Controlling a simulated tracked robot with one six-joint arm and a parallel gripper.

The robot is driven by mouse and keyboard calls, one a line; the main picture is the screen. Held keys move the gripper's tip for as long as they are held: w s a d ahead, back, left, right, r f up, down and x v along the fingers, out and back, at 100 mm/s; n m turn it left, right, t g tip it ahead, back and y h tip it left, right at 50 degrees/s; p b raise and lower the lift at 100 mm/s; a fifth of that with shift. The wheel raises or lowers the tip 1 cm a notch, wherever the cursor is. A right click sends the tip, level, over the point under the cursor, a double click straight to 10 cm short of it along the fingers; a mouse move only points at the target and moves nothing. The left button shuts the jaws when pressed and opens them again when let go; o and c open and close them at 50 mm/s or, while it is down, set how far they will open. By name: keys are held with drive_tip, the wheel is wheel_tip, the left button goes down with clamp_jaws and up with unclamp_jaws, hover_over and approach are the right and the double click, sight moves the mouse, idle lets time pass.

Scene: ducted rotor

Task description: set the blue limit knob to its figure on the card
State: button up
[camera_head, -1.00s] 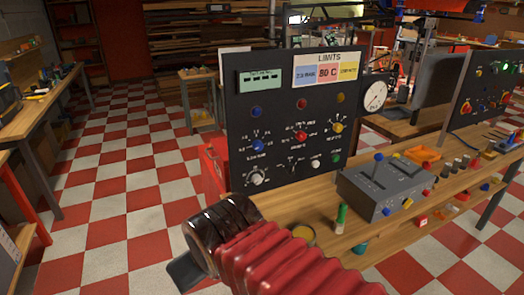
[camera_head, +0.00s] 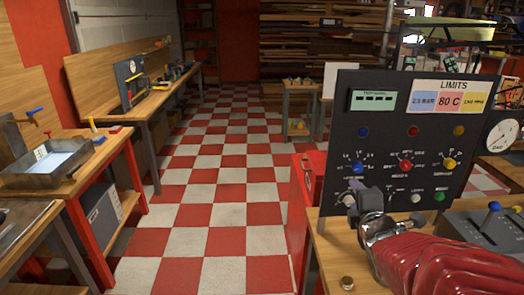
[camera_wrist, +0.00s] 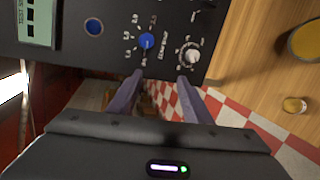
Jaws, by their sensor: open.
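The blue limit knob (camera_head: 357,167) is at the lower left of the dark panel (camera_head: 440,120), with a ring of white figures around it. In the wrist view the blue knob (camera_wrist: 147,41) lies just beyond the fingertips; its pointer setting is too small to read surely. The LIMITS card (camera_head: 450,97) at the panel's top has blue, pink and yellow fields; the blue field's figure is blurred, ending in BAR. My gripper (camera_wrist: 160,76) is open and empty, apart from the panel; it shows in the head view (camera_head: 352,205) below the blue knob.
A white knob (camera_wrist: 190,54) is close beside the blue one. Red (camera_head: 405,165) and yellow (camera_head: 449,163) knobs stand to its right, and a blue lamp (camera_head: 362,131) above. A grey lever box (camera_head: 490,228) is on the bench at right. The checkered floor is clear at left.

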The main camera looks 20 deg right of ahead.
sight(358, 169)
drive_tip(key=s+d+n+t+y, duration=0.1)
drive_tip(key=s+d+n+t, duration=0.2)
drive_tip(key=n, duration=0.6)
drive_tip(key=shift+s+d+t, duration=0.2)
drive_tip(key=shift+d+t, duration=0.3)
drive_tip(key=shift+d, duration=0.6)
drive_tip(key=x, duration=1.4)
drive_tip(key=shift+f, duration=0.15)
drive_tip(key=shift+c, duration=0.4)
